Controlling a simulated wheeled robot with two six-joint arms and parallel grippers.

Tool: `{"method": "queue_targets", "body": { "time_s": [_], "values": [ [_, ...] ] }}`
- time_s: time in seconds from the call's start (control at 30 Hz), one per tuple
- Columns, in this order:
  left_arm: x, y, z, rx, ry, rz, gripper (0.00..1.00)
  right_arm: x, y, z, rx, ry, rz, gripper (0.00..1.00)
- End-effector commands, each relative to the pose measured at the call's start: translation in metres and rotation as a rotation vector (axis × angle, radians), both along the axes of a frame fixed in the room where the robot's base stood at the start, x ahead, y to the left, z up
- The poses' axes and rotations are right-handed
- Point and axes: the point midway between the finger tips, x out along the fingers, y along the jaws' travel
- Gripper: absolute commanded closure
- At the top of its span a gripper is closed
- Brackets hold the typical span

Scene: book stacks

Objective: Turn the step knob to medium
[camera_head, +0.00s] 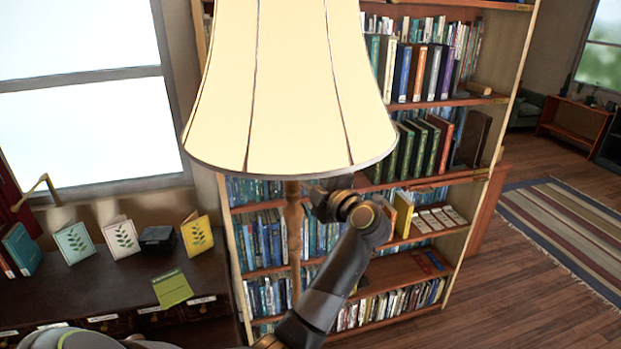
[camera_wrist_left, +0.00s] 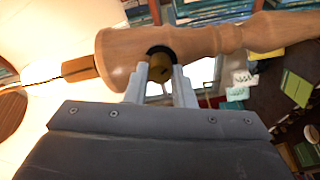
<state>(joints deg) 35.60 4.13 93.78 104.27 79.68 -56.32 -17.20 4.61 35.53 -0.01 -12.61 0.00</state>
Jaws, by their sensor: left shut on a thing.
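The lamp has a large cream shade (camera_head: 290,90) and a turned wooden stem (camera_head: 294,235). In the left wrist view the stem (camera_wrist_left: 215,40) runs across the picture, and a small brass step knob (camera_wrist_left: 159,69) sits in a dark round collar on its side. My left gripper (camera_wrist_left: 160,78) is shut on the knob, one pale finger on each side of it. In the head view my left arm reaches up to the stem just under the shade, and the fingertips and knob are hidden there. No setting mark is readable. My right gripper is not in view.
A tall bookcase (camera_head: 445,182) full of books stands behind the lamp. A dark cabinet (camera_head: 100,290) with several display books stands at the left under a window (camera_head: 90,110). Wooden floor and a striped rug (camera_head: 570,230) lie open at the right.

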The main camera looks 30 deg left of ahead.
Motion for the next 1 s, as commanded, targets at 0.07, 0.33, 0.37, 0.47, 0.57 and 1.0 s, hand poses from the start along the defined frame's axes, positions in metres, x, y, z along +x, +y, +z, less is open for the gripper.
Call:
{"method": "queue_targets", "body": {
  "time_s": [0.07,0.33,0.37,0.47,0.57,1.0],
  "values": [
    [0.0001,0.0,-0.0003,0.025,0.067,-0.001,1.0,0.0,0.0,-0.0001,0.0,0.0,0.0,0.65],
    [0.0001,-0.0001,-0.0003,0.11,0.29,-0.001,1.0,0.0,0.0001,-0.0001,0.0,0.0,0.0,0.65],
    [0.0001,-0.0001,-0.0003,0.119,0.311,0.0,1.0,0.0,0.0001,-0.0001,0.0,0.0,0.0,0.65],
    [0.0001,-0.0001,-0.0003,0.144,0.378,-0.001,1.0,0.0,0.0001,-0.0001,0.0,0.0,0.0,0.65],
    [0.0002,-0.0002,-0.0003,0.165,0.434,-0.001,1.0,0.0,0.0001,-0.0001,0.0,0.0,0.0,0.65],
    [0.0001,-0.0003,-0.0006,0.209,0.548,0.0,1.0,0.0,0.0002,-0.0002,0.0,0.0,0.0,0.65]
  ]
}}
